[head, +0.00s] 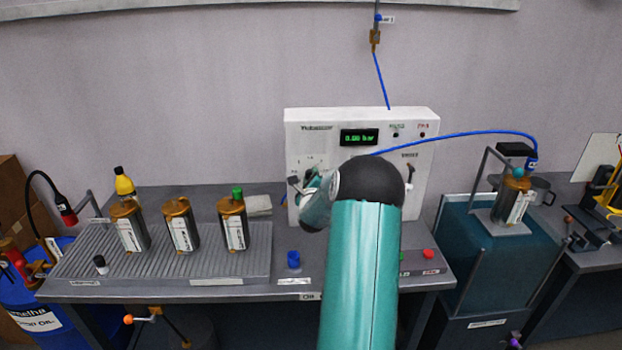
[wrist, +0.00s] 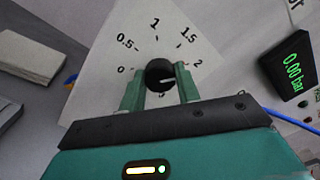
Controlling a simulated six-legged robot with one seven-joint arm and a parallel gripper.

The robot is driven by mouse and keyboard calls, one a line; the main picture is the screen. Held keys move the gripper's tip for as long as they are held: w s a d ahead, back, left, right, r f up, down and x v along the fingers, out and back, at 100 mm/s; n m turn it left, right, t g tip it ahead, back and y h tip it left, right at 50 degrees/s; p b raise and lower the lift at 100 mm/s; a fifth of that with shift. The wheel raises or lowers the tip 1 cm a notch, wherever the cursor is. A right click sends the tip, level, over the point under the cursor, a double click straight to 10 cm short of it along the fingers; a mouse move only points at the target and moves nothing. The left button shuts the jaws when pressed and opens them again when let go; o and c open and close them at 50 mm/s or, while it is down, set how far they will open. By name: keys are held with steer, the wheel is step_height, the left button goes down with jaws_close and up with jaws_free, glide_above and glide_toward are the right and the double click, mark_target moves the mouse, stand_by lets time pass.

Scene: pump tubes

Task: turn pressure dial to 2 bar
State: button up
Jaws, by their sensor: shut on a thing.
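The pressure dial (wrist: 160,73) is a round black knob on a white panel, with a scale marked 0, 0.5, 1, 1.5 and 2. A pale line on the knob lies towards the right, near the 2 side; my fingers partly hide its exact reading. My gripper (wrist: 160,84) is shut on the knob, one green finger on each side. In the head view my gripper (head: 305,184) is at the left of the white control box (head: 430,130), and the dial is mostly hidden. The green display (head: 359,137) reads 0.00 bar; it also shows in the wrist view (wrist: 292,75).
A ribbed tray (head: 75,262) with several canisters stands left on the bench. A blue hose (head: 470,133) runs from the box to a canister in the stand (head: 513,205) at right.

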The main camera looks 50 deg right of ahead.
steer(key=shift+m, duration=0.8)
steer(key=o, duration=1)
steer(key=shift+a, duration=0.1)
steer(key=v, duration=1.3)
steer(key=shift+s+a, duration=0.25)
